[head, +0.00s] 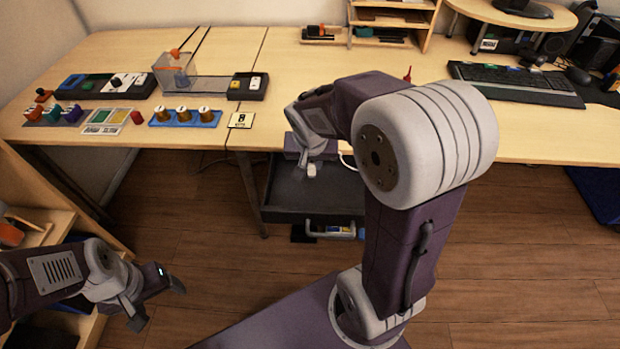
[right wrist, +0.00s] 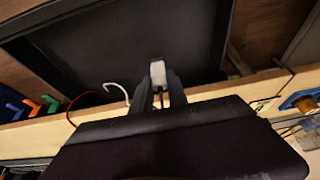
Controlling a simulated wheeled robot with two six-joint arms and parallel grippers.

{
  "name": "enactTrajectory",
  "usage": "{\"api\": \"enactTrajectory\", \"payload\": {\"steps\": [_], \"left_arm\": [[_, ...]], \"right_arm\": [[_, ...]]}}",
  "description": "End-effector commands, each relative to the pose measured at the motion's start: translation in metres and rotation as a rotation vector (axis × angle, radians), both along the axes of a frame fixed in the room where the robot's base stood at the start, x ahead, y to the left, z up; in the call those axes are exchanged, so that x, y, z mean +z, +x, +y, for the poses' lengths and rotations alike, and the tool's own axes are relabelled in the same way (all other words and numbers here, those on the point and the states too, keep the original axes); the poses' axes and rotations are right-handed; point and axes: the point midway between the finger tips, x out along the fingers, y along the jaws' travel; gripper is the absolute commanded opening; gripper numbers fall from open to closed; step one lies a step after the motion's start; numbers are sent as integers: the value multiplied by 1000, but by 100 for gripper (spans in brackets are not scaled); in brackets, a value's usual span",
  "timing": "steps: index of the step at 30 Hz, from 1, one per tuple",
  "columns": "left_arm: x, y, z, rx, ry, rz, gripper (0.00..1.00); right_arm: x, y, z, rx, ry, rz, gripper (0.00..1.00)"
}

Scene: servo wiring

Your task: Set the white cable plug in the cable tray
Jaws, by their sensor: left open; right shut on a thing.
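My right gripper (head: 311,163) is shut on the white cable plug (head: 312,172) and holds it over the dark cable tray (head: 285,190) below the table's front edge. In the right wrist view the plug (right wrist: 158,72) sticks out from between the fingertips (right wrist: 160,84), with the black tray (right wrist: 120,50) behind it. I cannot tell whether the plug touches the tray. A white cable (right wrist: 117,90) curves beside the fingers. My left gripper (head: 160,303) is open and empty at the lower left, far from the tray.
The wooden table (head: 290,75) carries a blue block holding several orange-and-white pieces (head: 185,116), a small labelled card (head: 241,120) and a keyboard (head: 515,84). A grey-handled case (head: 333,229) is below the tray. A wooden shelf (head: 50,222) stands left. The floor (head: 500,240) at right is clear.

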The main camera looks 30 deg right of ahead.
Motion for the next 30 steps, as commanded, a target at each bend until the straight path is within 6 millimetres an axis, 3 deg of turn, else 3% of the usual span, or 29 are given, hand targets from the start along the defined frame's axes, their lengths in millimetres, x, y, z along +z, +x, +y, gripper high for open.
{"api": "enactTrajectory", "payload": {"steps": [8, 14, 25, 26, 27, 28, 30], "left_arm": [[-7, 0, 0, 0, 0, -1, 74], [-28, 0, 0, 0, 0, 0, 74], [-30, 0, 0, 0, 0, 0, 74], [-28, 0, 0, 0, 0, 0, 74], [-28, 0, 0, 0, 0, 0, 74], [-28, 0, 0, 0, 0, 0, 74], [-28, 0, 0, 0, 0, 0, 74]], "right_arm": [[-11, 8, 6, -2, 0, 0, 0], [-47, 7, 6, -1, 0, 1, 0], [-50, 7, 6, -2, 1, 0, 0], [-49, 7, 6, -2, 0, -1, 25], [-48, 7, 6, -2, 1, 0, 36], [-48, 7, 6, -2, 1, 0, 41], [-48, 7, 6, -2, 1, 0, 41]]}}
